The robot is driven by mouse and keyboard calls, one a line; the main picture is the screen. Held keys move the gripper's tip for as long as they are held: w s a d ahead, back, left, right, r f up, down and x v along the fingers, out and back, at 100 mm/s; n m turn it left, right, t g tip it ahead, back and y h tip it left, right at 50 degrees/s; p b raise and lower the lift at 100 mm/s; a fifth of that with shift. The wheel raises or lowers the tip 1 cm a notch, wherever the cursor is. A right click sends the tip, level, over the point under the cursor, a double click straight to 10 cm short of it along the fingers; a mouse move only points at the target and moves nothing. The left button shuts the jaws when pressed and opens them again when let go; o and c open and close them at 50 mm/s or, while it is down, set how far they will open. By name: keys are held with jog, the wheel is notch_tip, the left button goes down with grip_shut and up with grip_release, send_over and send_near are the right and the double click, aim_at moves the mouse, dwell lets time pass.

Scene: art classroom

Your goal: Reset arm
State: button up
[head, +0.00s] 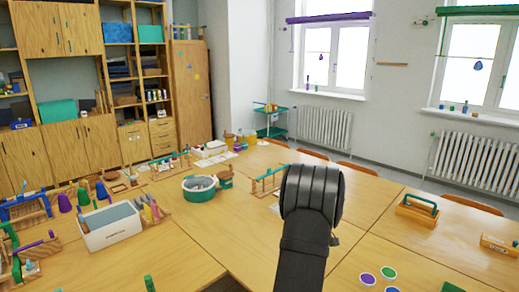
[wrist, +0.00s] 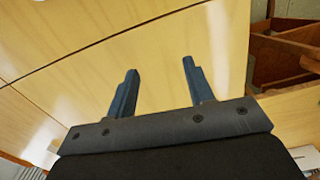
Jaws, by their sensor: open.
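My gripper (wrist: 158,88) shows in the wrist view with its two blue-grey fingers apart and nothing between them. Bare, light wooden surface lies behind the fingers. In the head view my dark arm rises from the bottom centre over the table (head: 190,245). The gripper itself cannot be made out there.
A white bin (head: 110,227) stands at the left, a green-rimmed round tub (head: 199,190) near the middle. A wooden rack (head: 268,182) is just behind my arm. A wooden carrier (head: 417,211) stands at the right; coloured discs (head: 368,279) lie in front. The table's near middle is clear.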

jog(key=w+a+n, duration=0.1)
jog(key=w+a, duration=0.1)
jog(key=a, duration=0.6)
jog(key=shift+w+a, duration=0.15)
jog(key=shift+a, duration=0.1)
